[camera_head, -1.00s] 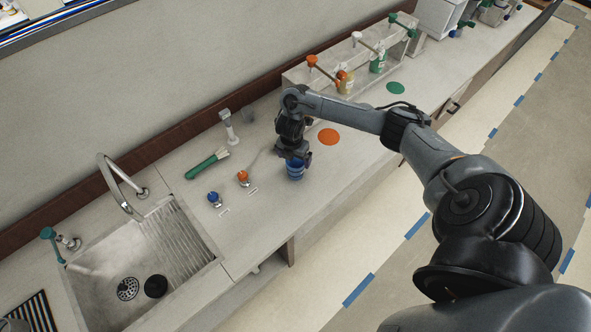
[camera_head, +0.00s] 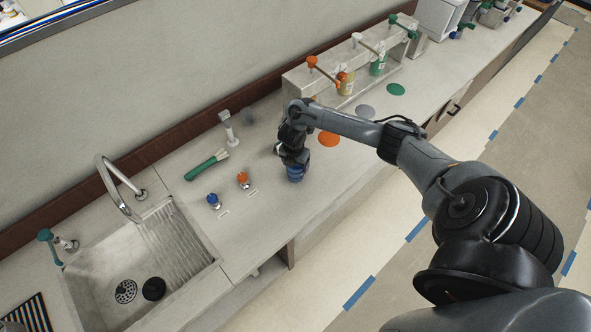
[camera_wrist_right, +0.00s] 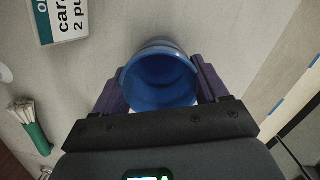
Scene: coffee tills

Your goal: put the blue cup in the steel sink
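The blue cup (camera_head: 294,174) is on the counter near its front edge, below my right gripper (camera_head: 293,160). In the right wrist view the cup (camera_wrist_right: 160,82) is upright, with its round mouth facing the camera. The fingers of my right gripper (camera_wrist_right: 160,90) stand on both sides of it, very close; whether they press on it cannot be told. The steel sink (camera_head: 188,262) is at the lower left, with a drain and a round black piece in its basin. My left gripper is in neither view.
An orange-topped item (camera_head: 242,179) and a blue-topped item (camera_head: 213,200) stand between cup and sink. A green-handled brush (camera_head: 206,164) lies behind them. A curved faucet (camera_head: 118,188) rises behind the sink. A dispenser rack (camera_head: 311,77) stands at the back.

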